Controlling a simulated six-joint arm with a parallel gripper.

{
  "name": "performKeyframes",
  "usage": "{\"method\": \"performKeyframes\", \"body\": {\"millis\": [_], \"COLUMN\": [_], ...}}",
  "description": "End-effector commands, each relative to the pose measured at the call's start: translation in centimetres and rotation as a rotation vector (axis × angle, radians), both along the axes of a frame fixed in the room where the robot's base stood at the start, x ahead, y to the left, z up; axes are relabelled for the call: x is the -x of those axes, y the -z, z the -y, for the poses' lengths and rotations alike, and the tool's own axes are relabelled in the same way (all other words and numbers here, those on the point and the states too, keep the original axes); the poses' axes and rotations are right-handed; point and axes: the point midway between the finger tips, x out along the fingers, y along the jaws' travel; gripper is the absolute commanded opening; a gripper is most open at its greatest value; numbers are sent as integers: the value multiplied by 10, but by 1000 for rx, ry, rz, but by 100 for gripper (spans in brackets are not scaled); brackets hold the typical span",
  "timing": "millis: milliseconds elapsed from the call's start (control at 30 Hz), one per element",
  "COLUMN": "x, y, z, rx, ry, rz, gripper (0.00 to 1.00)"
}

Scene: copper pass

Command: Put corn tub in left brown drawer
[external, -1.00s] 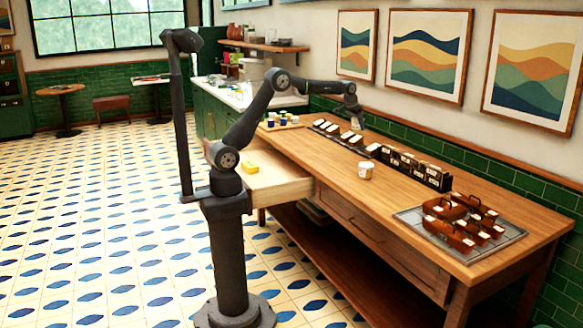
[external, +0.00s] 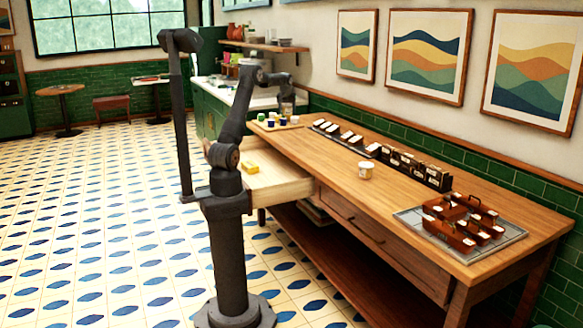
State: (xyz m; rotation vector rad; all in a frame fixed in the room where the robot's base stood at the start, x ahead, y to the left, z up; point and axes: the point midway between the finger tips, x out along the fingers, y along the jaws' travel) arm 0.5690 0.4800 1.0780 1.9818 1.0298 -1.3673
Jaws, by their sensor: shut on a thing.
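My gripper (external: 287,106) is at the far left end of the wooden table, above or just in front of a small group of tubs. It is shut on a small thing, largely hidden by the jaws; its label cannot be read. The left brown drawer (external: 285,190) is pulled open beside my arm, with its pale inside showing. A yellow thing (external: 250,168) lies in it. My gripper is beyond the drawer, higher than its walls.
Small blue and green-topped tubs (external: 270,123) stand on a board at the table's far left. A row of dark holders with white labels (external: 396,160) runs along the back. A grey tray (external: 415,222) with brown boxes is at the right. The front middle of the table is clear.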

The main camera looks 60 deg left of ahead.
Motion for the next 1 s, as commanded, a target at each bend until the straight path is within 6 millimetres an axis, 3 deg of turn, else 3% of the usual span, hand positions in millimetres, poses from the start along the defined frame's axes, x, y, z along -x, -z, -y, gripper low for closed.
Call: {"method": "performKeyframes", "body": {"millis": [33, 200, 300, 500, 867, 1000], "x": [21, 85, 125, 190, 259, 255], "y": [-1, -2, -2, -2, -2, 30], "z": [-22, -79, -109, -148, -181, -179], "rx": [-2, -8, -12, -18, -26, -24], "ry": [-55, -225, -323, -473, -626, -618], "rz": [1, 5, 7, 9, 13, 10], "gripper": [39, 39, 39, 39, 39, 39]}}
